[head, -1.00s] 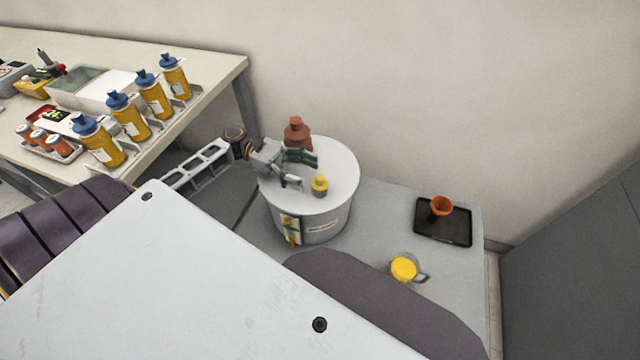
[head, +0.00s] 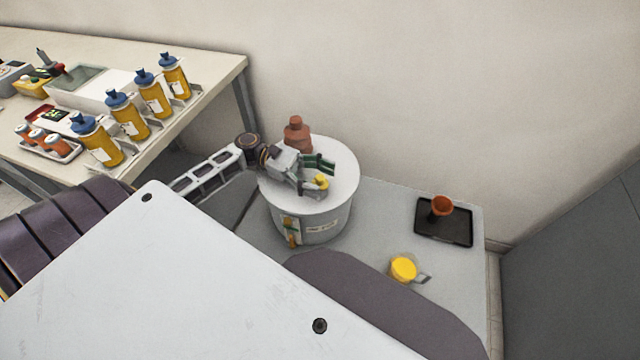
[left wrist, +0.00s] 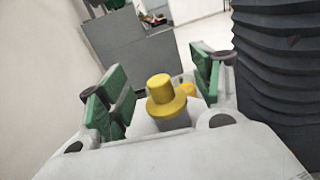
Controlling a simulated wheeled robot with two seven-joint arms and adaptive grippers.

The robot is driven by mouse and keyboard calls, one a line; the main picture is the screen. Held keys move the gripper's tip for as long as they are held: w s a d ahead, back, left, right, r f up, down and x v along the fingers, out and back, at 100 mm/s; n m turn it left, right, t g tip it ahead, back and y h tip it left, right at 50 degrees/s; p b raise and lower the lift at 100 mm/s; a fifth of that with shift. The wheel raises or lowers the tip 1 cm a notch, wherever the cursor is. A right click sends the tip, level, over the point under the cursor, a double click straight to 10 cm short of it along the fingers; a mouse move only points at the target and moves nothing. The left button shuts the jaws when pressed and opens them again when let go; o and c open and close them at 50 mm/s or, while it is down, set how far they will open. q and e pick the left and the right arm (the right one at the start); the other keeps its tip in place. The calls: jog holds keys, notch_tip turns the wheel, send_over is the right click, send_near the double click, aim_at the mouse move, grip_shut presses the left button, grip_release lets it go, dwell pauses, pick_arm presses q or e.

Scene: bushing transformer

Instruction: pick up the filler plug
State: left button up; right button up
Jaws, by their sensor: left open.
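The filler plug (head: 321,180) is a small yellow stepped knob on top of the white round transformer (head: 342,170). In the left wrist view the yellow plug (left wrist: 163,96) stands upright on a grey neck. My left gripper (head: 321,176) is open, with its green-padded fingers around the plug. In the left wrist view the left gripper (left wrist: 162,92) has one finger on each side of the plug, and gaps show between the pads and the plug. The gripper hides part of the plug in the head view. My right gripper is not in view.
A brown bushing (head: 297,134) stands on the transformer behind my gripper. A black tray (head: 455,231) with an orange funnel-like cup (head: 441,205) and a yellow-filled jug (head: 404,269) are on the grey table (head: 385,205). Several yellow bottles stand on the bench (head: 215,82) at left.

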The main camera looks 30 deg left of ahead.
pick_arm(q)
jog(key=shift+d, duration=0.1)
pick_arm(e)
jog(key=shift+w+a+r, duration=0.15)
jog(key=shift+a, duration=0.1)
pick_arm(q)
jog(key=shift+c, duration=0.5)
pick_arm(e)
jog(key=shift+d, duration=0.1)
pick_arm(q)
jog(key=c, duration=1)
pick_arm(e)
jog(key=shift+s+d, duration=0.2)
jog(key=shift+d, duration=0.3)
pick_arm(q)
jog(key=shift+o, duration=0.2)
jog(key=shift+r, duration=0.1)
